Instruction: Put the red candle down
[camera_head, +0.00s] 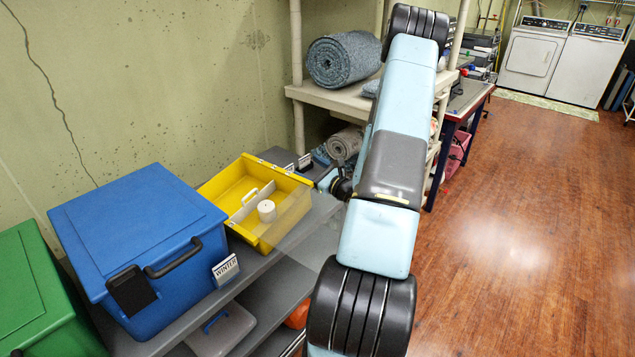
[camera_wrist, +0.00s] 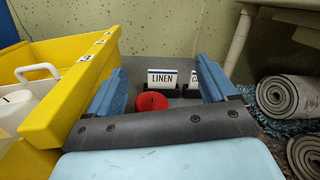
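The red candle (camera_wrist: 151,102) shows in the wrist view as a short round red top between the two blue fingers of my gripper (camera_wrist: 158,88). There is a gap on each side of it, so the fingers are open and not closed on it. It appears to be on the grey shelf top (camera_wrist: 135,68); its lower part is hidden behind the dark edge of my gripper. In the head view my arm covers most of the gripper (camera_head: 330,181), and the candle cannot be seen there.
A yellow tray (camera_head: 222,183) with a white candle (camera_head: 266,211) stands just left of my gripper. A LINEN label (camera_wrist: 161,78) stands behind the red candle, with another label beside it. A blue bin (camera_head: 135,225) is further left. Rolled rugs (camera_head: 343,59) lie on shelving at the right.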

